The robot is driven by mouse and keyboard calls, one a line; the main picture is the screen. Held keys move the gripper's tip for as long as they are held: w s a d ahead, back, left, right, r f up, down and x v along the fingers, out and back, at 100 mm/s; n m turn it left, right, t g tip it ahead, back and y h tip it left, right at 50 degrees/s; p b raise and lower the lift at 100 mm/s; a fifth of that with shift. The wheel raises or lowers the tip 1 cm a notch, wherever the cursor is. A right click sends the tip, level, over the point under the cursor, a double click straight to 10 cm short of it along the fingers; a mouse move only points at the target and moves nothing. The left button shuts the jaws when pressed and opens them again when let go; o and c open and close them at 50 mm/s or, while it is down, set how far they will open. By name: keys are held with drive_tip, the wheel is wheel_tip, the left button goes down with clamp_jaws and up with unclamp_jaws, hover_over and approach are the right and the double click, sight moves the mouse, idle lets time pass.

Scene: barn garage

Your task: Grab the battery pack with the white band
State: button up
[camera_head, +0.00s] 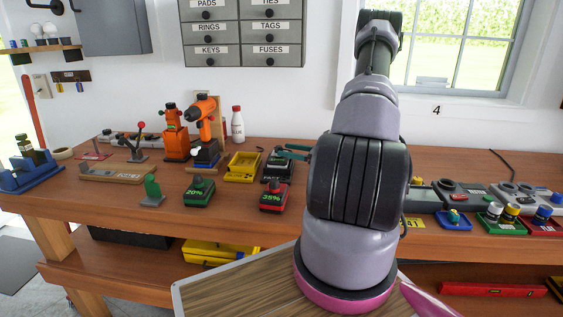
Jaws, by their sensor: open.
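Two block-shaped packs with knobs on top stand near the front of the wooden workbench (105,195). One is a green-faced pack (199,192) reading 20%. The other is a red-faced pack (273,196) reading 35%, to its right. I cannot make out a white band on either. An orange drill (205,118) stands behind them on a dark base with blue and white parts (206,157); whether that base is a pack is unclear. My arm rises at right of centre and hides part of the bench. My gripper does not show.
A yellow tray (241,167) and a dark stacked unit (278,165) sit behind the packs. A white bottle (238,124) stands at the back. A green stand (152,190) is to the left. Bench between packs is clear.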

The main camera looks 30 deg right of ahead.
sight(271, 154)
drive_tip(key=shift+w+f, duration=0.1)
drive_tip(key=shift+f, duration=0.25)
drive_tip(key=shift+w+a, duration=0.3)
drive_tip(key=shift+x, duration=3)
drive_tip(key=shift+r, duration=0.1)
drive_tip(key=shift+w, duration=0.1)
clamp_jaws()
